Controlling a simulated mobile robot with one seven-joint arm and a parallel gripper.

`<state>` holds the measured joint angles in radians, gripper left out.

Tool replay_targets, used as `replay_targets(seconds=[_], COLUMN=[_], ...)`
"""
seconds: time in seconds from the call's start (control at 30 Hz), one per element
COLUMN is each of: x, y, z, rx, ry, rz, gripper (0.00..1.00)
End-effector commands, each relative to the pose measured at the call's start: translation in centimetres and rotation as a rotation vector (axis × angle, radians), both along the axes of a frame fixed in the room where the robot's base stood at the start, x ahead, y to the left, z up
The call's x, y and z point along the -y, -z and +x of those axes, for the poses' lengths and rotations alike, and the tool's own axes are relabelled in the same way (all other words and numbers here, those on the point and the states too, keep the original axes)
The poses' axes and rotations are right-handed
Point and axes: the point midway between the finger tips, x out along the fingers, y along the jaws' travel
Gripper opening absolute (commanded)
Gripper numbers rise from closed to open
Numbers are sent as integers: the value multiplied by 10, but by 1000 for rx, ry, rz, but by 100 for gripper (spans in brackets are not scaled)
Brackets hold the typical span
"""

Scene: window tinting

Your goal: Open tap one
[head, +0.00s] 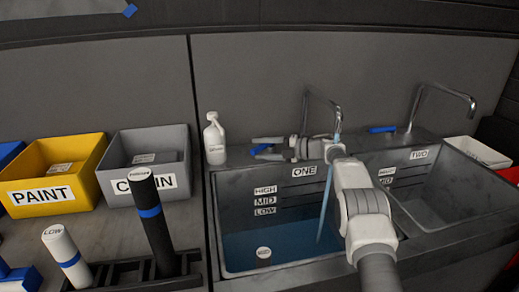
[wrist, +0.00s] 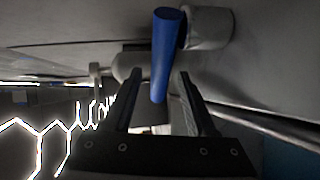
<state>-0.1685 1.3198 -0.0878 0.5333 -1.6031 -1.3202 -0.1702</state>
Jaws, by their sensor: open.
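Tap one's curved metal spout (head: 312,93) stands behind the sink labelled ONE (head: 225,190). A thin blue stream of water (head: 324,205) runs down from the spout into that sink. Tap one's blue handle (head: 261,149) is at the left of the spout. My gripper (head: 262,148) reaches over the sink's back edge from the right, with its fingers around the handle. In the wrist view the blue handle (wrist: 165,55) stands between the two open fingertips of my gripper (wrist: 158,78). I cannot tell whether either finger touches it.
Sink one holds blue water (head: 285,243) below its LOW label, with a cylinder (head: 263,256) in it. Tap two (head: 440,90), with a blue handle (head: 382,129), is at the right. A white bottle (head: 214,139) stands left of my gripper. Yellow (head: 88,150) and grey (head: 112,163) bins are farther left.

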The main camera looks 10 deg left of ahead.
Motion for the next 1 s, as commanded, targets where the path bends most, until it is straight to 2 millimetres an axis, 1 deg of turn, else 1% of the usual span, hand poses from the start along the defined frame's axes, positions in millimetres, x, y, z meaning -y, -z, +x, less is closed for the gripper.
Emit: replay_targets(seconds=[0.13,0.4,0.6,0.7,0.8,1.0], x=[25,92,133,148,156,161], y=[-7,-19,-26,-28,-29,-30], z=[-1,-7,-12,-13,-14,-15], rx=[-1,-1,0,0,0,-1], ry=[5,5,4,3,3,1], rz=[1,1,1,1,1,1], gripper=[57,57,57,57,57,57])
